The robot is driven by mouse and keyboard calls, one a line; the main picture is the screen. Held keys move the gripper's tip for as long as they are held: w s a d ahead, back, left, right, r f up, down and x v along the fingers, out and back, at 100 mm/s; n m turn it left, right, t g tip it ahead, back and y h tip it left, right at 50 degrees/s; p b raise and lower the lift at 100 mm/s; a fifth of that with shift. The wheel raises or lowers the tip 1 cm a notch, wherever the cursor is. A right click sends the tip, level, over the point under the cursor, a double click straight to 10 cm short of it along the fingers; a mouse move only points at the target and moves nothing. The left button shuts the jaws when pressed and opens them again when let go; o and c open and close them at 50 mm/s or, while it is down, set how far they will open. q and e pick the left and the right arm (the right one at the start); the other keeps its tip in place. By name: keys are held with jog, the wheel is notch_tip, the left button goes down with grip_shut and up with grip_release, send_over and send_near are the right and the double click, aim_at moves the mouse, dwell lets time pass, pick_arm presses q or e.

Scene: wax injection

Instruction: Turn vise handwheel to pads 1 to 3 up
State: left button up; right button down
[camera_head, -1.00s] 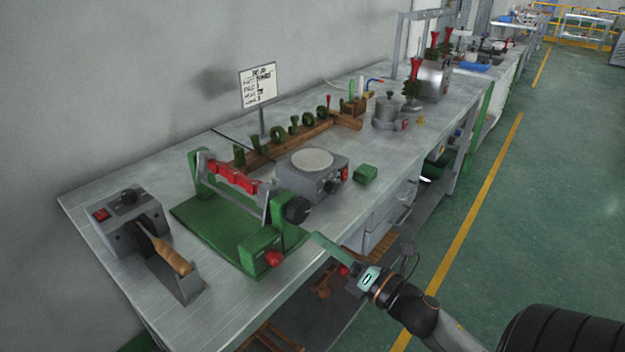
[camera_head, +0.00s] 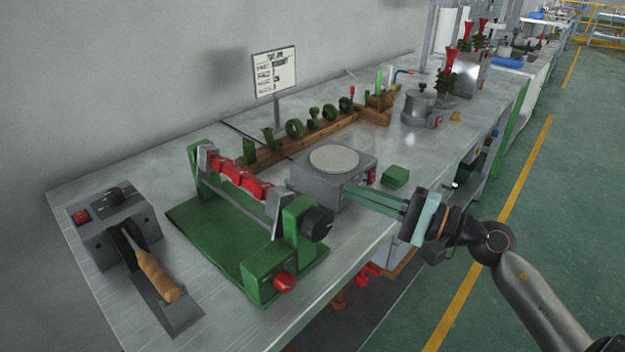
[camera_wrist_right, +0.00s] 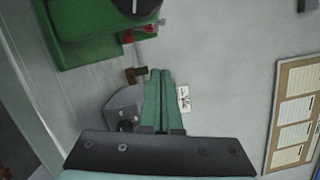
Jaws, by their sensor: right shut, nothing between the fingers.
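The green vise fixture (camera_head: 205,232) stands on the workbench in the head view, with a row of red pads (camera_head: 243,182) on a bar between its uprights. Its black handwheel (camera_head: 317,223) is on the right upright, and a red knob (camera_head: 284,283) is on the lower front block. The handwheel shows only in part at the top of the right wrist view (camera_wrist_right: 138,7). My right gripper (camera_head: 347,188) is shut and empty, its green fingers in front of the grey hotplate box, right of and apart from the handwheel. My left gripper is not in view.
A grey hotplate box (camera_head: 309,181) with a round plate sits behind the vise. A soldering unit (camera_head: 113,226) with a wooden-handled tool (camera_head: 158,276) is at the left. A wooden rack (camera_head: 272,157) of green shapes and a sign (camera_head: 274,74) stand behind. A small green block (camera_head: 395,177) lies to the right.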

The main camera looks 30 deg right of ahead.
pick_arm(q)
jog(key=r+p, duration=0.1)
jog(key=p, duration=0.1)
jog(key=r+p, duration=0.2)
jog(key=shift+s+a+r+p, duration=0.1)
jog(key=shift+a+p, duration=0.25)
jog(key=shift+p, duration=0.05)
pick_arm(e)
jog(key=w+a+r, duration=0.1)
jog(key=w+a, duration=0.3)
jog(key=a, duration=0.3)
jog(key=shift+r, duration=0.3)
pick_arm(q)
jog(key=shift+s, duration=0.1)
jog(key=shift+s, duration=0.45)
pick_arm(e)
jog(key=shift+r+n, duration=0.1)
jog(key=shift+n, duration=0.2)
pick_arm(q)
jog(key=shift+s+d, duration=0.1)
